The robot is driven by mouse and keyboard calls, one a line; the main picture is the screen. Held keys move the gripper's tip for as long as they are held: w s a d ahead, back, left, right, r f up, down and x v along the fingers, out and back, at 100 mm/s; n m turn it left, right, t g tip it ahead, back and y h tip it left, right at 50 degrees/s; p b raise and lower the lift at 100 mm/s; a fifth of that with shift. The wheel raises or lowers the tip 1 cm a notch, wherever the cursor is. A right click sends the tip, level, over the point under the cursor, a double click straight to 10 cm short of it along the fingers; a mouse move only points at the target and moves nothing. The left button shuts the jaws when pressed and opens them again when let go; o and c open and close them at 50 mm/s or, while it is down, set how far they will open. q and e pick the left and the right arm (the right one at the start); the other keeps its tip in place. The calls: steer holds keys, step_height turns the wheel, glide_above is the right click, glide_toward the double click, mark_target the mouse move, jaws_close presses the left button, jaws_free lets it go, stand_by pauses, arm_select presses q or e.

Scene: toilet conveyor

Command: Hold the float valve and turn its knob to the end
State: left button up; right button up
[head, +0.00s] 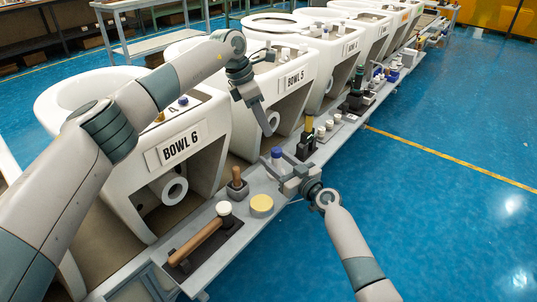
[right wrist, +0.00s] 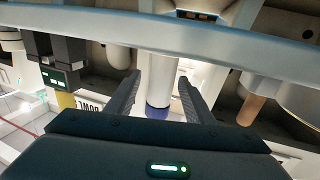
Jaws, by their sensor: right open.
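No part is labelled as the float valve. A white cylinder with a blue cap (head: 278,153) stands on the grey bench rail. My right gripper (head: 285,171) is open beside it. In the right wrist view the white cylinder with its blue end (right wrist: 159,95) lies between my two spread fingers (right wrist: 158,95), with gaps on both sides. My left gripper (head: 262,112) hangs in front of the bowl marked BOWL 5, apart from the blue cap; its finger opening is too small to tell. A small blue knob (head: 183,100) sits on top of the bowl marked BOWL 6.
BOWL 6 (head: 207,129) and BOWL 5 (head: 306,70) stand left of the rail (head: 220,262). A wooden-handled tool (head: 197,241), a yellow disc (head: 262,204) and a brown-handled part (head: 237,180) are near the right gripper. The blue floor at right is clear.

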steer(key=shift+x, duration=1.75)
steer(key=shift+c, duration=0.6)
jaws_close()
